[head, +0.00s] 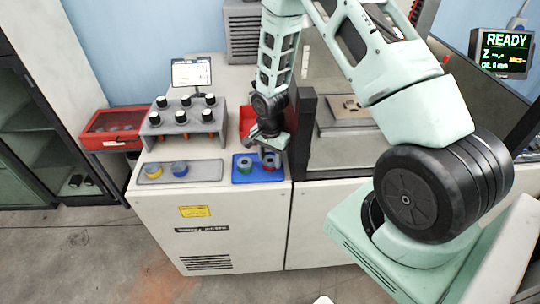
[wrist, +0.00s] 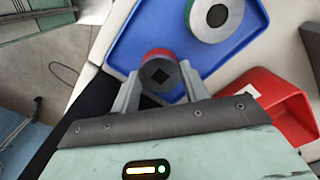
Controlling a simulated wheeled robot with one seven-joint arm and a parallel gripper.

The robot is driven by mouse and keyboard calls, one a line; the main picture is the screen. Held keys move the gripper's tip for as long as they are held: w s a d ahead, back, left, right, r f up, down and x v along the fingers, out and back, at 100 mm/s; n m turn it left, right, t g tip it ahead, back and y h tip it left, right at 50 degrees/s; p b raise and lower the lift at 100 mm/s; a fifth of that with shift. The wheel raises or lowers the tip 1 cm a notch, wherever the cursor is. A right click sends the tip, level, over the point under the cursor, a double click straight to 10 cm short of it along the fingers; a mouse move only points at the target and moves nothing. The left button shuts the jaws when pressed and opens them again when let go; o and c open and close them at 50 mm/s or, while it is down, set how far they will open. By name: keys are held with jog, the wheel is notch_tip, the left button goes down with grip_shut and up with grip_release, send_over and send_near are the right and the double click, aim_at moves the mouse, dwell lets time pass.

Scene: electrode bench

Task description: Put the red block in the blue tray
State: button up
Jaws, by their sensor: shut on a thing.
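The red block (wrist: 158,72) is a round piece with a dark grey top, a diamond-shaped hole and a red side. My gripper (wrist: 160,84) is shut on it, with one finger on each side. In the head view my gripper (head: 269,155) points down over the right part of the blue tray (head: 238,180), and the red block (head: 269,163) shows between the fingers. The tray (wrist: 128,38) lies behind the block in the wrist view. I cannot tell whether the block touches the tray floor. A green-sided ring piece (head: 244,165) sits in the tray's left part.
A grey tray (head: 208,171) left of the blue one holds a yellow and a blue piece. A grey rack (head: 183,127) with several black-topped holders stands behind. A red open bin (wrist: 278,108) is close to my gripper. A dark post (head: 306,120) stands right of it.

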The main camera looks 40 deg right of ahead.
jog(key=shift+f, duration=0.1)
jog(key=o, duration=1.3)
